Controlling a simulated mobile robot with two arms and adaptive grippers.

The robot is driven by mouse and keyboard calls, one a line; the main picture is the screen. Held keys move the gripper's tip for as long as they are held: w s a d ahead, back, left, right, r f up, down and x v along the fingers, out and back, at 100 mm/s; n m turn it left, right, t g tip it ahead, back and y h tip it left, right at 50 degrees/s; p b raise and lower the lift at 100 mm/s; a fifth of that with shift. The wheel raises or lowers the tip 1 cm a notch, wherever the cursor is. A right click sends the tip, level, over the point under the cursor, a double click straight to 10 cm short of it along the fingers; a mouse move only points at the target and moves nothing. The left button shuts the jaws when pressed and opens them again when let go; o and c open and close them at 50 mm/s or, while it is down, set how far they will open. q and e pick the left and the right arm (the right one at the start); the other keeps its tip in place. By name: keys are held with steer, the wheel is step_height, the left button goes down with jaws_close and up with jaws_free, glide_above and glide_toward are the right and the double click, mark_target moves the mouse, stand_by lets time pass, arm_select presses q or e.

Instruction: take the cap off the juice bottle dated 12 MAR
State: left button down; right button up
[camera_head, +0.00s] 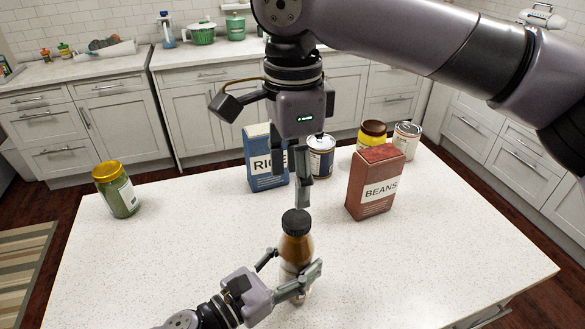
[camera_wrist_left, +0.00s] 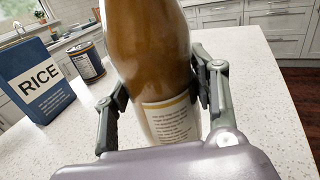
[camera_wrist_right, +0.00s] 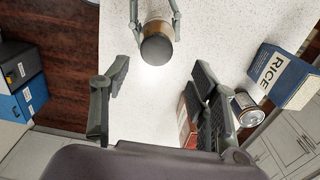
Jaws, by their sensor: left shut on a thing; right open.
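The juice bottle (camera_head: 296,248), amber-brown with a pale label and a dark cap (camera_head: 296,221), stands upright near the front of the white table. My left gripper (camera_head: 292,268) is shut around its body; in the left wrist view its fingers flank the bottle (camera_wrist_left: 148,45) just above and beside the label. No date is readable on the label side that shows. My right gripper (camera_head: 301,195) points down just above the cap, open and empty. In the right wrist view the cap (camera_wrist_right: 157,48) lies beyond the gap between its fingers, apart from both.
A blue RICE box (camera_head: 262,160), a dark can (camera_head: 320,158), a red BEANS box (camera_head: 375,185), a yellow brown-lidded jar (camera_head: 372,133) and a pale can (camera_head: 405,142) stand behind. A green yellow-lidded jar (camera_head: 118,192) stands left. Table around the bottle is clear.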

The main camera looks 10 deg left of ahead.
mark_target(293, 217)
step_height(293, 217, down, 8)
steer(key=shift+r, duration=0.2)
stand_by(0.3)
